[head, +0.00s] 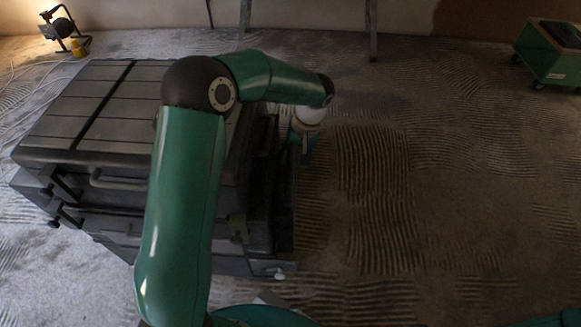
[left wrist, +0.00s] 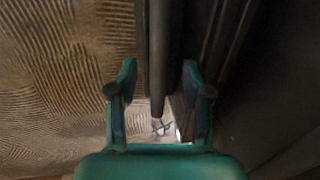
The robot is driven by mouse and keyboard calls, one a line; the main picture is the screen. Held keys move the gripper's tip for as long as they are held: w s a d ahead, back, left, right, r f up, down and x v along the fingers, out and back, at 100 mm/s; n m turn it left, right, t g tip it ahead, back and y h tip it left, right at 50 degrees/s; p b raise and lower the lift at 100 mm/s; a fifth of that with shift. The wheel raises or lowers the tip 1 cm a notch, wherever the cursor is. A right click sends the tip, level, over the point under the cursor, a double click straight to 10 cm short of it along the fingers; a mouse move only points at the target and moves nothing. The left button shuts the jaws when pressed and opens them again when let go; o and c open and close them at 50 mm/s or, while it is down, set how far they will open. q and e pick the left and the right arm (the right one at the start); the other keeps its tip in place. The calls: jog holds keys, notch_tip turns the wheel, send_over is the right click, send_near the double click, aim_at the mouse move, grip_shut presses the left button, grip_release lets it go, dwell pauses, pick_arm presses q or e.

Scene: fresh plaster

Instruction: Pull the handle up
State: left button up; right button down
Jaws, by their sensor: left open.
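A stack of dark grey tool cases (head: 75,135) stands on the left of the head view. My left arm reaches across it, and my left gripper (head: 304,152) points down beside its right side, partly hidden by the wrist. In the left wrist view my left gripper (left wrist: 159,92) is open. A dark, rounded bar, seemingly the handle (left wrist: 158,60), runs between its two fingers, with a gap on each side. In the head view I cannot clearly pick this bar out. A fixed grip (head: 115,182) shows on the front of the upper case.
The floor (head: 430,180) has combed ridges and is clear to the right of the cases. A green wheeled box (head: 550,55) stands at the far right. A lit work lamp (head: 62,28) with cables stands at the back left. Thin legs stand by the back wall.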

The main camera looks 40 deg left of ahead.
aim_at(292, 166)
pick_arm(q)
jog(key=shift+s+a+f+b, duration=0.1)
jog(key=shift+a+f+b, duration=0.1)
jog(key=shift+f, duration=0.65)
jog(key=shift+s+a+f+b, duration=0.1)
jog(key=shift+f+b, duration=0.05)
jog(key=shift+f, duration=0.7)
